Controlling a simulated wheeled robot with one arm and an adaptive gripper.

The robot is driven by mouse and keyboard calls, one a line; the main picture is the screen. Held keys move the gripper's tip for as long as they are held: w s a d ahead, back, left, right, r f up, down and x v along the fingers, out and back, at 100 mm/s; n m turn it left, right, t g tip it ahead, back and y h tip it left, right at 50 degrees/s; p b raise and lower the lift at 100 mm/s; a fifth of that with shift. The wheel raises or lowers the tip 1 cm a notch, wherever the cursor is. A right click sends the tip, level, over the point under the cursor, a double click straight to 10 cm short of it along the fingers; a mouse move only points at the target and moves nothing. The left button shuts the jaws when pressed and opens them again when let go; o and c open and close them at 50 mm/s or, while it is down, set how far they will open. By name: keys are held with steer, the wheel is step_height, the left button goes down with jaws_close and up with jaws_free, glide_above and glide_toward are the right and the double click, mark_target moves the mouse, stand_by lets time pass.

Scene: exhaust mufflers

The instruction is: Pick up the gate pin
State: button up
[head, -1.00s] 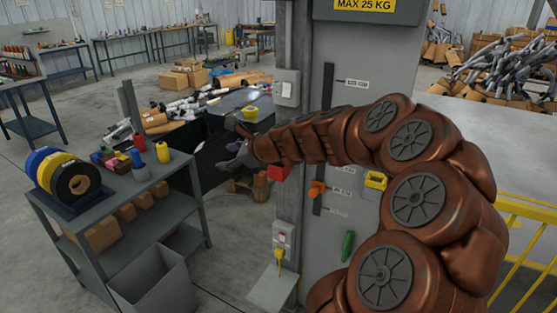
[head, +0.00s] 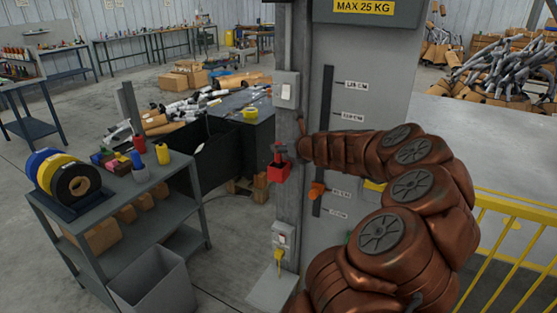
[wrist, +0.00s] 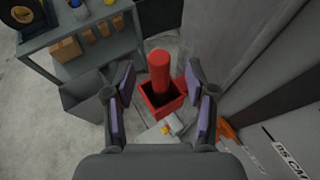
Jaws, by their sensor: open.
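A red cylindrical pin (wrist: 160,72), which I take to be the gate pin, stands upright in a small red open-topped box (wrist: 163,108) in the wrist view. In the head view the pin (head: 279,153) shows as a small red top above the red box (head: 279,174) on the grey post. My gripper (wrist: 160,88) is open and empty, its purple-padded fingers on either side of the pin in the wrist view. I cannot tell how far it is above the pin. In the head view the gripper is mostly hidden behind my arm.
An orange knob (head: 317,190) sits on the slotted panel right of the post. A switch box (head: 286,90) is above the red box, another (head: 285,238) below. A grey shelf cart (head: 190,160) stands left. Yellow railing (head: 510,208) is at right.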

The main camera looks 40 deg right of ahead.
mark_target(278, 143)
steer(key=shift+x, duration=1.9)
jaws_close()
